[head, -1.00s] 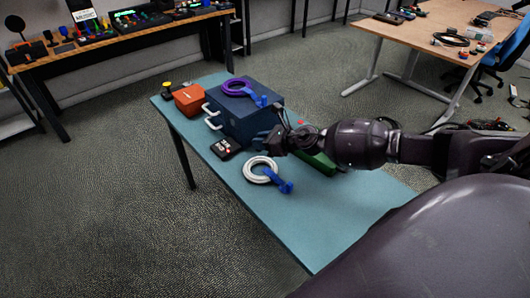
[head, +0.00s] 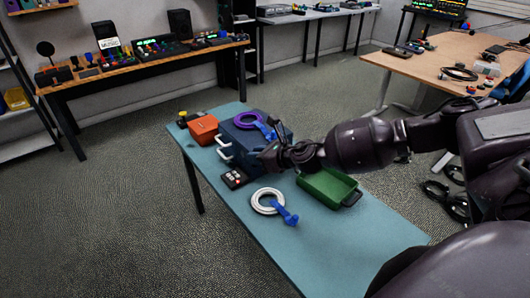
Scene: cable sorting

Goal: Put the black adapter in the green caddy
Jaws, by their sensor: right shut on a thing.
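The green caddy (head: 318,199) is an open tray with a dark handle at its right end. It lies on the teal table, and its visible inside looks empty. My right gripper (head: 269,158) is over the table, in front of the blue box and left of the caddy. It is shut on a small dark thing that fits the black adapter, but dark fingers hide most of it and its outline is hard to tell. My left gripper is not in view.
On the teal table (head: 300,245) are a blue box (head: 240,147) with white handles, a purple ring cable (head: 247,121) on top, an orange box (head: 203,129), a black button device (head: 234,178) and a white coiled cable (head: 268,201) with a blue end. The table's front right is clear.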

